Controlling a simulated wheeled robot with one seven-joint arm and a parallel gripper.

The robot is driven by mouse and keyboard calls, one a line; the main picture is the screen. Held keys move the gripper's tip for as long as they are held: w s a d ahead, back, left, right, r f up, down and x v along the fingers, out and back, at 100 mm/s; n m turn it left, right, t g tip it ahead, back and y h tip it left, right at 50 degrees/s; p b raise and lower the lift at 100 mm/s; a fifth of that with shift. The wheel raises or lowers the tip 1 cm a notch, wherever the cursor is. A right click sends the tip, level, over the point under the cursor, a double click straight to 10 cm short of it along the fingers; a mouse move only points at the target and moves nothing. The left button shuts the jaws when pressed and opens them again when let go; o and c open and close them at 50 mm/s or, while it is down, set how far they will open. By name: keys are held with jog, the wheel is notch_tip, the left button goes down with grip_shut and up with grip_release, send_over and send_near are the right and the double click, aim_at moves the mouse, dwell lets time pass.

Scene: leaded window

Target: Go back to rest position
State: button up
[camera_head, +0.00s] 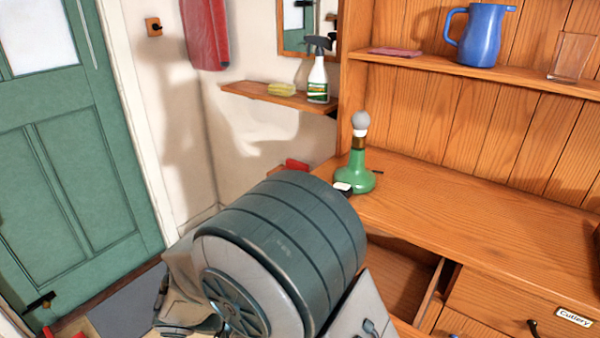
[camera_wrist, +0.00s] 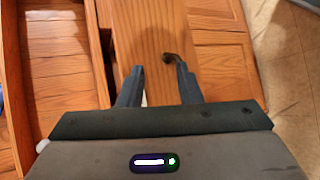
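My gripper (camera_wrist: 159,68) shows in the wrist view with its two fingers apart and nothing visibly held between them. It is over the wooden dresser front, and a small dark handle (camera_wrist: 169,58) appears near its fingertips. I cannot tell whether they touch. In the head view a large dark grey cylindrical part of my arm fills the lower middle, and my gripper is not visible there.
A pulled-out drawer (camera_head: 437,293) stands open below the dresser top (camera_head: 470,205); its interior (camera_wrist: 62,75) shows in the wrist view. A green lamp (camera_head: 357,180) stands near the top's left end. A green door (camera_head: 75,170) is at left.

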jog(key=s+d+r+m+y+p, duration=0.3)
jog(key=d+r+m+y+p, duration=0.2)
jog(key=d+r+y+p, duration=0.7)
jog(key=d+r, duration=0.4)
jog(key=r, duration=0.4)
jog(key=shift+d+r+y, duration=0.3)
jog(key=shift+d, duration=0.1)
